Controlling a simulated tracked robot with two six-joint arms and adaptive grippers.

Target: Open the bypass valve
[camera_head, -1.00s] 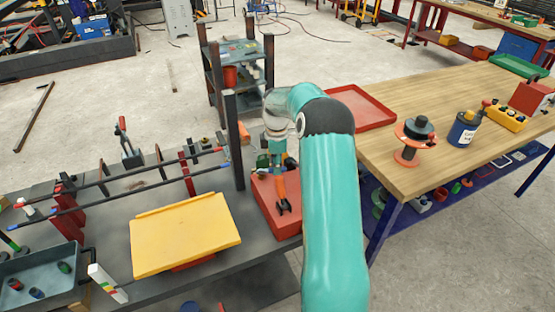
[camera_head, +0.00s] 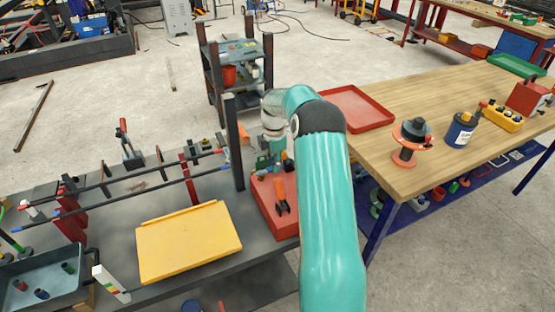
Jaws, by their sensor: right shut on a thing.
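A red block-shaped unit (camera_head: 279,222) stands at the right end of the dark bench. An orange part with a dark forked lower end (camera_head: 281,195) shows on its top. Small green and orange fittings sit at its far edge, partly covered; I take the bypass valve to be among them. My right arm comes in from the bottom and bends over the unit. My right gripper (camera_head: 269,164) is low at the unit's far edge, shut on what seems to be the valve handle. Its fingertips and the grip are mostly hidden. My left gripper is not in view.
A dark upright post (camera_head: 234,142) stands close left of the gripper. A yellow panel (camera_head: 190,242) lies on the bench, with horizontal bars (camera_head: 140,190) behind it. A wooden table (camera_head: 405,100) with a red tray (camera_head: 357,108) is to the right.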

